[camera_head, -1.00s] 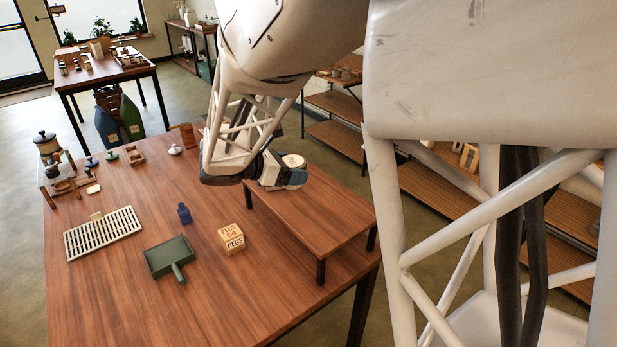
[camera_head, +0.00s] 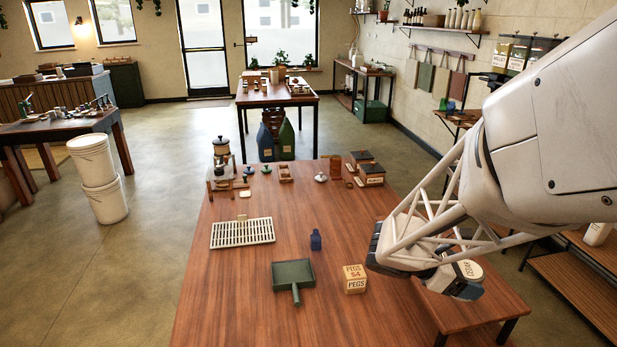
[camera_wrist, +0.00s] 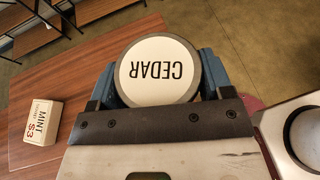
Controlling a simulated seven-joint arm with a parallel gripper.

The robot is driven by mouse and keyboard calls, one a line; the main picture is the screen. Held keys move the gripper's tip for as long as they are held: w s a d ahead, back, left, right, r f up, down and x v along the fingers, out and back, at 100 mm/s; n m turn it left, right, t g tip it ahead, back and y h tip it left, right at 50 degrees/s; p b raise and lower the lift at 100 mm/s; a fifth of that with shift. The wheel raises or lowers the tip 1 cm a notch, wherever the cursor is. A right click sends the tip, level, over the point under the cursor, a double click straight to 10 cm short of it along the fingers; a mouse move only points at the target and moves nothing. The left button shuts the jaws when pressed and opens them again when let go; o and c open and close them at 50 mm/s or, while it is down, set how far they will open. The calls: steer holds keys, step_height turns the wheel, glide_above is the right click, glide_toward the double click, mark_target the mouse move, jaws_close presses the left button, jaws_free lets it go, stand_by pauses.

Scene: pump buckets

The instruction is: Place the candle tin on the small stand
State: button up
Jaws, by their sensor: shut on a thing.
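The candle tin (camera_head: 470,268) is round with a cream lid; the wrist view shows its lid (camera_wrist: 158,70) face-on, reading CEDAR upside down. My gripper (camera_head: 458,283) is shut on the tin, with a blue-grey finger on each side of it in the wrist view. The small stand (camera_head: 474,314) is a low wooden platform on black legs at the table's right side. In the head view my gripper and tin overlap the stand's top. The gap below the tin cannot be judged. My arm hides the stand's far part.
The table's front left is clear.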

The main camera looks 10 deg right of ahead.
steer(key=shift+f, duration=1.2)
steer(key=w+d, duration=0.2)
steer(key=w, duration=0.2)
steer(key=w+d+f, duration=0.1)
steer(key=w+d, duration=0.2)
steer(key=w, duration=0.1)
steer(key=w+d, duration=0.2)
steer(key=w, duration=0.3)
steer(key=shift+w+d+f, duration=0.1)
steer(key=shift+d+f, duration=0.05)
steer(key=shift+d, duration=0.05)
steer(key=shift+w+d+f, duration=0.15)
steer(key=shift+w+d, duration=0.1)
steer(key=shift+w, duration=0.2)
steer(key=shift+f, duration=1.65)
steer(key=shift+f, duration=0.1)
